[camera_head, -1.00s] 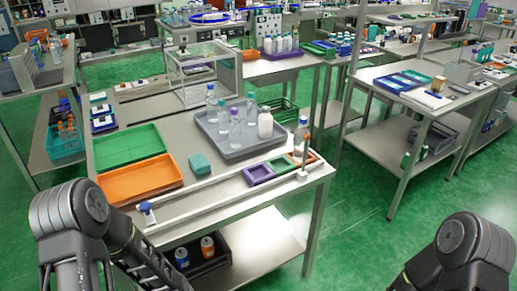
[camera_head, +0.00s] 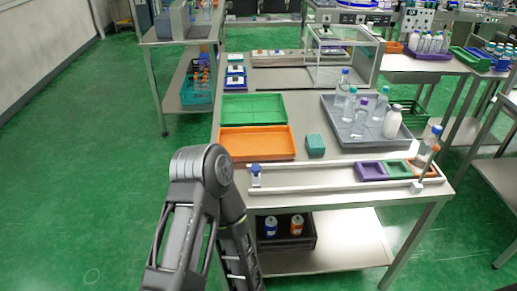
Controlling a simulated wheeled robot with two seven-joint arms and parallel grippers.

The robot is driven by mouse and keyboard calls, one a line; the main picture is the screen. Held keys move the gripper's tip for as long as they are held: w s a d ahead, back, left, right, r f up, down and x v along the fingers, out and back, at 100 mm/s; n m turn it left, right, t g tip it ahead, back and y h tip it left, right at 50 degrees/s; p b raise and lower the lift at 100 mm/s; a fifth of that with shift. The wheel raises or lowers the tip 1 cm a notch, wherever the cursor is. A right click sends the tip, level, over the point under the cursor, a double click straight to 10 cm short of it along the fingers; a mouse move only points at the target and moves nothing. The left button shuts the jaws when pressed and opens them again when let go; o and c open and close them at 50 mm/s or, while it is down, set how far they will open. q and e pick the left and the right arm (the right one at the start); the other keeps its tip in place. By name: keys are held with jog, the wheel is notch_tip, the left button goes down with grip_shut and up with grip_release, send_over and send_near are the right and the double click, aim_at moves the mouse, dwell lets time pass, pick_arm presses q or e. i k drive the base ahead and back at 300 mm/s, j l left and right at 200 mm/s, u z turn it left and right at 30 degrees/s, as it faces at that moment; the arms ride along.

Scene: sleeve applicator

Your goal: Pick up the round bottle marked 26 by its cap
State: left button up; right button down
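Several bottles stand in a grey tray (camera_head: 336,128) on the steel table. They include a clear bottle with a blue cap (camera_head: 343,88), one with a teal cap (camera_head: 350,104), one with a purple cap (camera_head: 360,118), another with a teal cap (camera_head: 380,106) and an opaque white bottle (camera_head: 393,122). A blue-capped bottle (camera_head: 430,140) stands apart at the table's right end. The number 26 is not legible on any bottle. My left arm shows in front of the table, but its gripper is out of view. My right gripper is out of view.
A green tray (camera_head: 254,107), an orange tray (camera_head: 257,143) and a teal block (camera_head: 315,145) lie left of the grey tray. White rails (camera_head: 320,189) run along the front edge. A clear box (camera_head: 340,60) stands behind. Green floor (camera_head: 90,170) is open at left.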

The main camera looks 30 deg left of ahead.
aim_at(424, 151)
jog(key=u, duration=0.95)
jog(key=z, duration=1.3)
jog(key=u, duration=0.3)
jog(key=i+l+u, duration=0.1)
jog(key=u, duration=0.35)
jog(key=l+u, duration=0.3)
jog(key=u, duration=0.15)
jog(key=l+u, duration=0.4)
jog(key=i+l+u, duration=0.1)
jog(key=u, duration=0.35)
jog(key=k+l+u, duration=0.1)
jog(key=l, duration=0.35)
jog(key=l+u, duration=0.1)
jog(key=l, duration=0.35)
jog(key=k+l, duration=0.2)
jog(key=l, duration=0.25)
jog(key=k+l+u, duration=0.15)
jog(key=l, duration=0.25)
jog(key=l+u, duration=0.1)
jog(key=l, duration=0.35)
jog(key=k+l+u, duration=0.1)
jog(key=l, duration=0.3)
jog(key=i, duration=0.1)
